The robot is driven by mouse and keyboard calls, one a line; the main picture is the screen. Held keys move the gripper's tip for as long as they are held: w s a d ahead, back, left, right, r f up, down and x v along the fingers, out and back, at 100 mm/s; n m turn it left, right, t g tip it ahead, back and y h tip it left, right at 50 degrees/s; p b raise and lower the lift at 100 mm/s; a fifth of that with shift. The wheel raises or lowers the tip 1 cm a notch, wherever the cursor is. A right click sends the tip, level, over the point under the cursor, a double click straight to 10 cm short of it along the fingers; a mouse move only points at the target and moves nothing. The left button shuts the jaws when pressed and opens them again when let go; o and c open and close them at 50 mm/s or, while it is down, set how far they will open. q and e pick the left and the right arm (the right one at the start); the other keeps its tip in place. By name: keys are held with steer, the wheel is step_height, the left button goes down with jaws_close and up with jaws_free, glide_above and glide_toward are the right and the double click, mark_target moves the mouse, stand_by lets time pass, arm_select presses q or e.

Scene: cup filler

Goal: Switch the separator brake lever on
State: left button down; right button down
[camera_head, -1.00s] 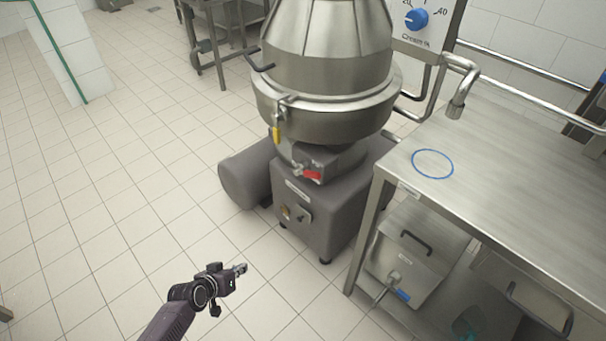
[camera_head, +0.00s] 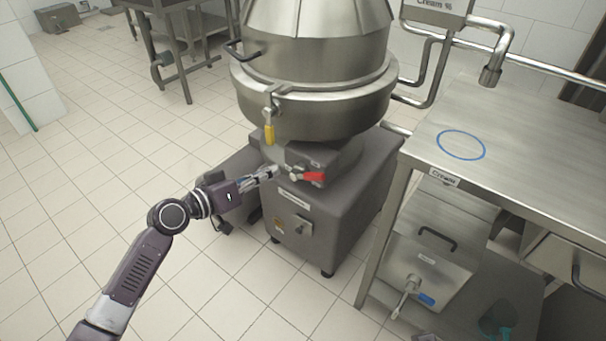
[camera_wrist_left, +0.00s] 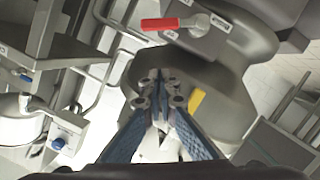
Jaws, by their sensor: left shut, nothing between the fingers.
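The separator (camera_head: 315,85) is a large steel bowl on a grey base. A lever with a red handle (camera_head: 313,176) sits on the front of its base below the bowl, lying roughly level. It also shows in the left wrist view (camera_wrist_left: 160,24), above the fingertips. My left gripper (camera_head: 274,172) is shut and empty, just left of the lever's pivot in the head view. In the left wrist view its fingertips (camera_wrist_left: 160,80) are together with nothing between them. Whether they touch the separator is unclear. My right gripper is not in view.
A yellow-handled clamp (camera_head: 269,134) hangs from the bowl just above my left gripper. A small switch (camera_head: 298,226) is lower on the base. A steel table (camera_head: 540,150) with a blue ring (camera_head: 461,145) stands at the right. Open tiled floor lies at the left.

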arm_select(q)
steer(key=shift+d, duration=0.1)
steer(key=b, duration=0.2)
glide_above(308, 176)
steer(key=a, duration=0.3)
step_height(308, 176, down, 2)
steer(key=shift+s+d+f, duration=0.25)
steer(key=shift+d+f, duration=0.05)
steer(key=shift+f, duration=0.3)
steer(key=shift+s+d+f, duration=0.25)
steer(key=shift+d+f, duration=0.05)
steer(key=shift+f, duration=0.3)
steer(key=shift+s+d+f, duration=0.25)
steer(key=shift+d+f, duration=0.05)
steer(key=shift+f, duration=0.3)
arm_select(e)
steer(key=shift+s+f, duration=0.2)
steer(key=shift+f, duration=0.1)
